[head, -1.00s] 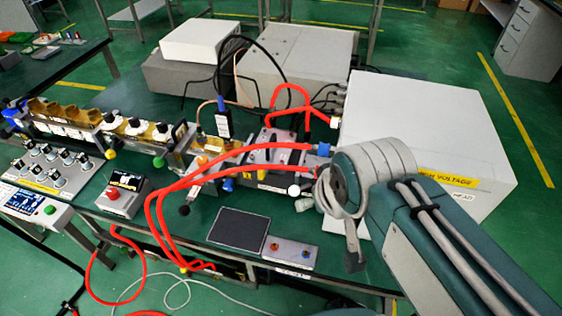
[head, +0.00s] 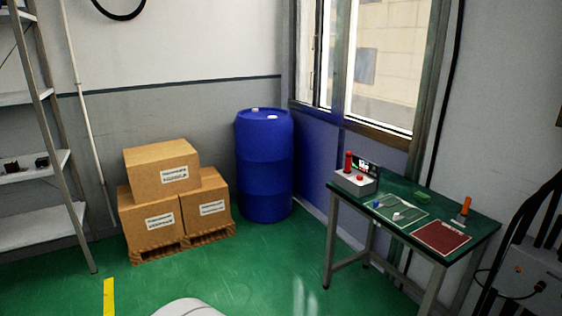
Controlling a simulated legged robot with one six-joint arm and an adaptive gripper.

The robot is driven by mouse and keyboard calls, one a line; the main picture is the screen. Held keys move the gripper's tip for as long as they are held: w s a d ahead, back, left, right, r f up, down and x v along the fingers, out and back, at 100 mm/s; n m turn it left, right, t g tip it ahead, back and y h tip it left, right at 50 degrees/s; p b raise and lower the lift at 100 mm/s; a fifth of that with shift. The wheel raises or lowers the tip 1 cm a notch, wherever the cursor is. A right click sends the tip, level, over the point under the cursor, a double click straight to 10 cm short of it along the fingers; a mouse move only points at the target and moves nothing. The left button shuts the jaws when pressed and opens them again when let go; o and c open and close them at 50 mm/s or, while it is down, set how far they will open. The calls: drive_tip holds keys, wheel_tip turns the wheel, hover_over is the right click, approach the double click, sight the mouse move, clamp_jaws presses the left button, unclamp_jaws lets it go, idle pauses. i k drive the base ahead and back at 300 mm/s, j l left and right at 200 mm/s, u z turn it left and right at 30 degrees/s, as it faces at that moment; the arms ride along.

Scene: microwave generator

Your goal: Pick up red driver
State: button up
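A small green-topped table (head: 405,208) stands at the right under the window. At its left end is a grey box (head: 355,183) with a small screen. An upright red handle-like cylinder (head: 348,161) stands on the box's left side; it may be the red driver, but it is too small to be sure. A tool with an orange handle (head: 466,206) stands near the table's right end. My gripper is not in view.
A red mat (head: 440,238) and a pale green mat (head: 400,212) with small items lie on the table. Cardboard boxes (head: 162,168) on a pallet, a blue barrel (head: 265,165) and a shelf rack (head: 35,160) line the wall. Green floor (head: 255,265) before them is open.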

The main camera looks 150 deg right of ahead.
sight(349, 159)
drive_tip(key=k+z, duration=0.15)
drive_tip(key=z, duration=4.35)
drive_tip(key=i+l+z, duration=0.15)
drive_tip(key=l+z, duration=0.35)
drive_tip(key=i+l+z, duration=0.25)
drive_tip(key=z, duration=0.25)
drive_tip(key=i+j+z, duration=0.2)
drive_tip(key=i+j, duration=0.15)
drive_tip(key=i, duration=0.15)
drive_tip(key=i+j+z, duration=0.15)
drive_tip(key=i+j, duration=0.25)
drive_tip(key=i+j+z, duration=0.2)
drive_tip(key=i+j, duration=0.25)
drive_tip(key=i+j+z, duration=0.15)
drive_tip(key=i+j, duration=0.3)
drive_tip(key=i+j+z, duration=0.2)
drive_tip(key=i+j, duration=0.2)
drive_tip(key=j, duration=0.3)
